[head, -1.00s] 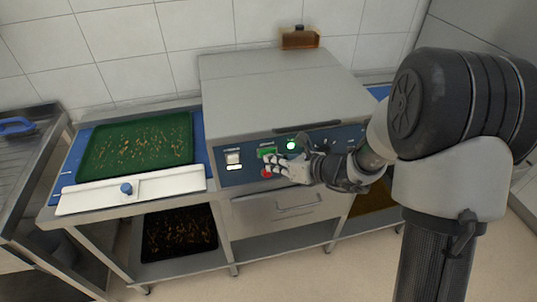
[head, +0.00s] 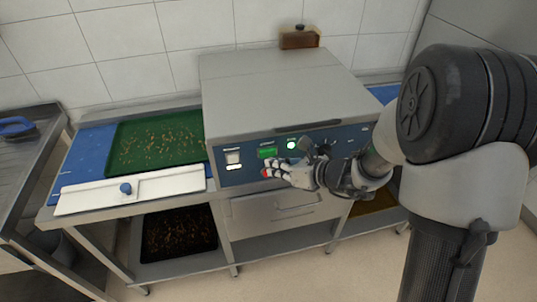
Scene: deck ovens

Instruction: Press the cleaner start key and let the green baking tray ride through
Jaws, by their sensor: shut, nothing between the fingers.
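The green baking tray (head: 190,127) lies on the blue belt at the left of the cleaner, with crumbs scattered on it. Its right edge is at the cleaner's entry side and seems partly hidden by the housing. The grey cleaner (head: 270,90) has a dark blue front panel with a green start key (head: 267,153), a lit green lamp (head: 292,145) and a red button (head: 267,173). My gripper (head: 272,174) is shut and empty in front of the panel, just below the green key and over the red button. I cannot tell whether it touches the panel.
A white guide bar with a blue knob (head: 126,188) runs along the belt's front (head: 82,153). A dark, crumb-covered tray (head: 180,232) lies on the shelf below. A brown box (head: 299,38) stands behind the cleaner. A blue-handled brush (head: 15,127) lies on the left-hand table.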

